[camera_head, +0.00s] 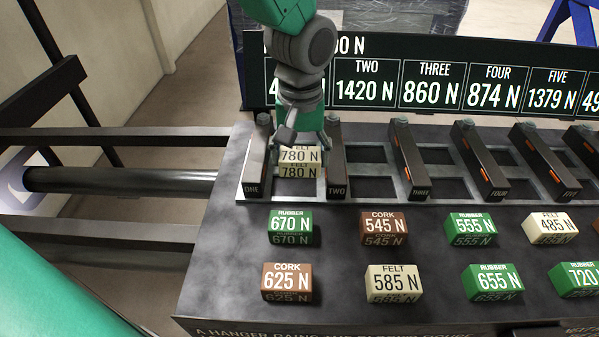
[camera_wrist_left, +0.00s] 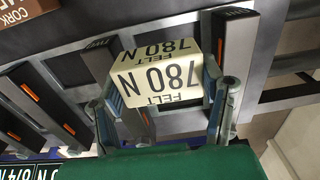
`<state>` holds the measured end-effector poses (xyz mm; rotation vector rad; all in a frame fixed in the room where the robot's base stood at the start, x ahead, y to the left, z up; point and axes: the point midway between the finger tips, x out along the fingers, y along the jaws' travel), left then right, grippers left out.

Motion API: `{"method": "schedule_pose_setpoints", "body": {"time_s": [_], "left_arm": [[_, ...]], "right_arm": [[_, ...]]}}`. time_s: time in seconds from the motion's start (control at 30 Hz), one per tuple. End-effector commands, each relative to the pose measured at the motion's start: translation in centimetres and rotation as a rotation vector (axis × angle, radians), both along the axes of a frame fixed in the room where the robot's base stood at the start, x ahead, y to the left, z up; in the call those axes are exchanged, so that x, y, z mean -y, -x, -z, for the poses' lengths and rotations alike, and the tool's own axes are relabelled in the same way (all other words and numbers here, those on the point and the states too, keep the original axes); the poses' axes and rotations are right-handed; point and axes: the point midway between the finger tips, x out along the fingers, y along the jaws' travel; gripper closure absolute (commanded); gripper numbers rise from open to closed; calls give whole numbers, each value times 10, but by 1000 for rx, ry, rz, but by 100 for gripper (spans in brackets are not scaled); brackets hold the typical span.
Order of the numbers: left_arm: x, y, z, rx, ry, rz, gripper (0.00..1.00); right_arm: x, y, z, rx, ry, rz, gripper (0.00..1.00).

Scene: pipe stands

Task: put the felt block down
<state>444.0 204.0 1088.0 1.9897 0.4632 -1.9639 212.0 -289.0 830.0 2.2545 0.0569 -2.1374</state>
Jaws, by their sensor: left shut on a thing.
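A cream felt block (camera_head: 299,162) marked 780 N is in my left gripper (camera_head: 298,140), between the dark bars labelled ONE (camera_head: 255,165) and TWO (camera_head: 337,165). The left wrist view shows the felt block (camera_wrist_left: 160,70) between the two fingers of the left gripper (camera_wrist_left: 160,92), its label upside down. The gripper is shut on it from both sides. I cannot tell whether the block touches the rack below or hangs just above it. My right gripper is not in view.
Several labelled blocks stand in front: rubber 670 N (camera_head: 291,228), cork 545 N (camera_head: 384,229), cork 625 N (camera_head: 287,283), felt 585 N (camera_head: 394,284). Bars THREE (camera_head: 408,160) and FOUR (camera_head: 478,160) flank square openings. A sign (camera_head: 430,85) with load values stands behind.

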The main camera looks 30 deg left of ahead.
Motion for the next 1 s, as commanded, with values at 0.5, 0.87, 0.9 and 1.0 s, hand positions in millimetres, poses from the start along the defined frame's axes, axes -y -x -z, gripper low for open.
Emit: {"method": "schedule_pose_setpoints", "body": {"time_s": [0.5, 0.87, 0.9, 1.0], "left_arm": [[-6, 0, 60, -5, 3, -3, 63], [-6, -1, 60, -3, 5, -3, 28], [-6, -1, 60, -3, 6, -3, 28], [-8, -1, 60, -2, 8, -3, 28]], "right_arm": [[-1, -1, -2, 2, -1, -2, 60], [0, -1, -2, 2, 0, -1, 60], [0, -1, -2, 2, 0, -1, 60], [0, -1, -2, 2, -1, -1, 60]]}}
